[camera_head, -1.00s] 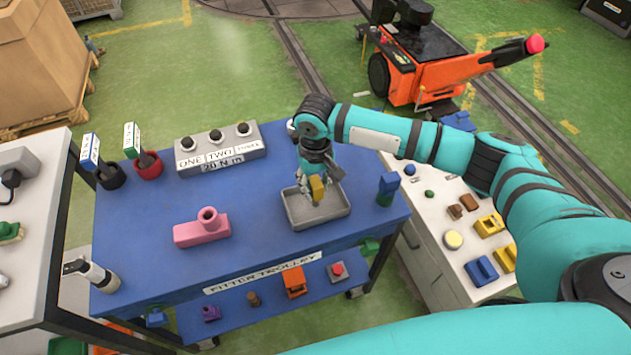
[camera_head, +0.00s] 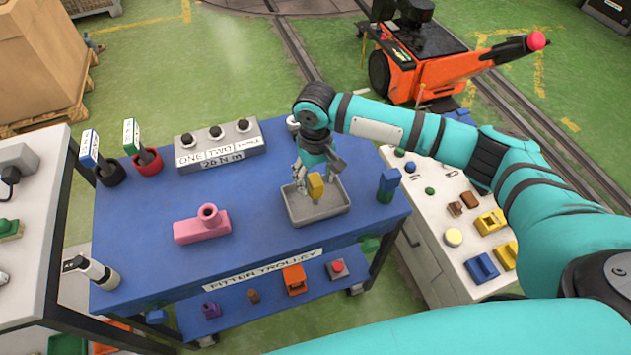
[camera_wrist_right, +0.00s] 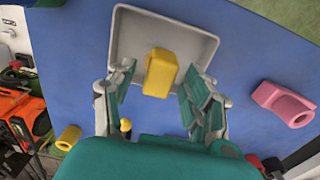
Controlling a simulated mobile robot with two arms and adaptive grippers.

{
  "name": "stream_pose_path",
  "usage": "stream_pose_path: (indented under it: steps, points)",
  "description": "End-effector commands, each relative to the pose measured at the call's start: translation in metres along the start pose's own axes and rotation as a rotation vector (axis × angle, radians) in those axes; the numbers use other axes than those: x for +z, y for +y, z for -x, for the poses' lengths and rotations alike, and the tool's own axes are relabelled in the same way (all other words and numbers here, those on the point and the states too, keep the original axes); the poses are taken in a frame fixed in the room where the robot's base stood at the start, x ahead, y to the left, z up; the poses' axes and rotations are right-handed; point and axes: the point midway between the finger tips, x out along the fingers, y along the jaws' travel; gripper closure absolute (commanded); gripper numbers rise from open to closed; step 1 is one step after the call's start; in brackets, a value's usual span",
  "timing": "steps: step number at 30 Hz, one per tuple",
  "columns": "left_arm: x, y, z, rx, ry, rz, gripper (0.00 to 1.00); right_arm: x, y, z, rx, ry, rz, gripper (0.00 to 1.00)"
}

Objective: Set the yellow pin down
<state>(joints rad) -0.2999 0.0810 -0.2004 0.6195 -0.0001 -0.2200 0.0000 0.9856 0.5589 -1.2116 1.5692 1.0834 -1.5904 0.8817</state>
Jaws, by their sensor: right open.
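The yellow pin (camera_head: 316,186) shows at the grey tray (camera_head: 302,220) on the blue trolley top. In the right wrist view the pin (camera_wrist_right: 161,73) lies between the fingers, with a gap on each side, in front of the tray (camera_wrist_right: 205,45). I cannot tell whether its underside touches the tray floor. My right gripper (camera_head: 314,192) is above the tray, pointing down, fingers open; its fingers (camera_wrist_right: 158,98) fill the middle of the wrist view. My left gripper is out of view.
A pink part (camera_head: 202,228) lies left of the tray and a blue-green block (camera_head: 388,186) stands to its right. The button box (camera_head: 218,146) is behind. A white bench (camera_head: 440,272) with several small parts stands to the right. Bare blue top surrounds the tray.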

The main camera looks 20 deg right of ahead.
Motion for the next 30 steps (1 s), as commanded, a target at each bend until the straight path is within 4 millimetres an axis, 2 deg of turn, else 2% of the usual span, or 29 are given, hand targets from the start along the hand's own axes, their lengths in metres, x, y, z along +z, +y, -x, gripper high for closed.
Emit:
stream_pose_path:
  steps: [9,15,20,30]
  points:
    - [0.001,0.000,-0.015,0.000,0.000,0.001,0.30,-0.001,0.000,0.067,-0.002,0.004,0.000,0.48]
    - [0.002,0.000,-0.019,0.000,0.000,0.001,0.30,-0.001,-0.001,0.095,-0.001,0.003,0.001,0.48]
    - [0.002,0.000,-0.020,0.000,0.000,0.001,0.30,0.000,0.000,0.103,-0.001,0.001,0.001,0.48]
    - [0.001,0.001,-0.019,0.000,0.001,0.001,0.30,0.000,0.000,0.104,-0.001,0.000,0.000,0.48]
